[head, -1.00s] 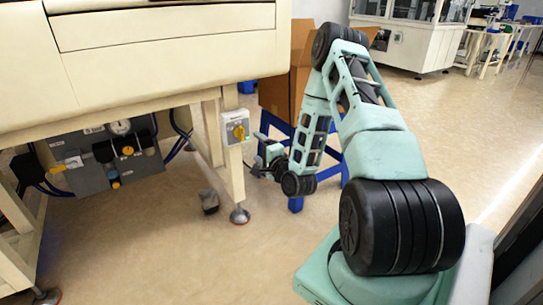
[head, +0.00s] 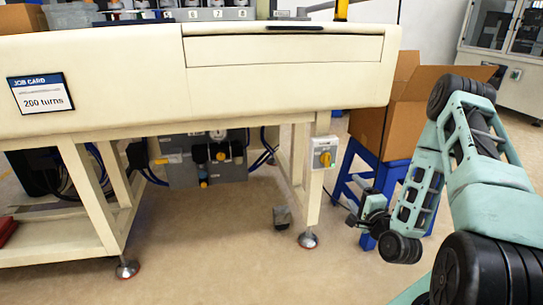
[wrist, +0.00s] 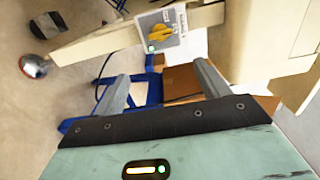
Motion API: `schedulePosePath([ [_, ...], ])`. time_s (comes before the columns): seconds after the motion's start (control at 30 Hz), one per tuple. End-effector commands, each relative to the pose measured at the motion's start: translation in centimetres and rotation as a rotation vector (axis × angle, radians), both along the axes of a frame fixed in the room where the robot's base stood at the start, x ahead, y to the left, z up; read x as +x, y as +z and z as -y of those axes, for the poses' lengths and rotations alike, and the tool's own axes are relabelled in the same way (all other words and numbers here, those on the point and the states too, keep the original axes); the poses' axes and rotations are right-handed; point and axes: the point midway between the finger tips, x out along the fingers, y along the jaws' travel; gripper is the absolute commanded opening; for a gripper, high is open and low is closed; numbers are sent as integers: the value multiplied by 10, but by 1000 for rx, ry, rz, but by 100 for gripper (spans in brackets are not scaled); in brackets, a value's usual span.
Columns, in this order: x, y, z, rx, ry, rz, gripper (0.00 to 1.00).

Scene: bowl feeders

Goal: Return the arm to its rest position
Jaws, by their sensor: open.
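My arm is teal and black and stands bent at the right of the head view, its elbow high and its forearm pointing down and left. My gripper (head: 356,214) hangs low beside the blue stool, to the right of the machine table's leg. In the wrist view my gripper (wrist: 162,82) has its two grey fingers wide apart with nothing held between them. Beyond the fingers are the blue stool and a switch box with a yellow knob (wrist: 161,31).
A cardboard box (head: 405,105) stands on the blue stool (head: 345,188), close behind my forearm. The cream table (head: 250,95) is at left, its switch box (head: 323,152) on a leg close to my gripper. A dark pedal (head: 282,217) lies on the floor. Front floor is clear.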

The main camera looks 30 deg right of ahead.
Motion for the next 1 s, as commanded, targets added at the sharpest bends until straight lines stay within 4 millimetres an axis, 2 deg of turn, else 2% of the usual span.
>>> schedulePosePath([
  [0.17,3,1,-3,-8,11,-9,75],
  [0.27,18,4,-18,-56,70,-63,75],
  [0.37,43,7,-51,-157,186,-178,75],
  [0.43,60,10,-83,-256,291,-279,75],
  [0.5,71,14,-117,-366,402,-379,75],
  [0.6,77,21,-166,-523,558,-507,75],
  [0.77,61,37,-241,-772,805,-685,75],
  [0.87,37,50,-283,-924,963,-777,75],
  [1.0,-14,73,-335,-1132,1193,-879,75],
])
